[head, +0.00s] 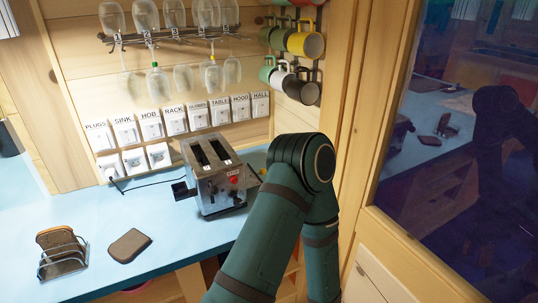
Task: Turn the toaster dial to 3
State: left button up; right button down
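A metal toaster (212,190) with two slots on top stands on the blue counter (190,238), near the back wall. A small red spot (233,180) shows on its front face. A dark part (181,190) sticks out at its left end. The dial's setting is too small to read. One of my dark green arms rises from the bottom, and its bent joint covers the space right of the toaster. Neither gripper shows, so I cannot see whether either touches the toaster.
A toast rack (62,262) holding toast and a loose bread slice (129,246) lie at the counter's left. Labelled switches (152,125) line the wall, below hanging glasses (174,40). Mugs (305,42) hang at the right, beside a dark reflecting pane (450,170). The counter before the toaster is clear.

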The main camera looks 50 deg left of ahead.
aim_at(238, 202)
jog(key=u, duration=2)
jog(key=l, duration=0.1)
jog(key=i+u, duration=0.05)
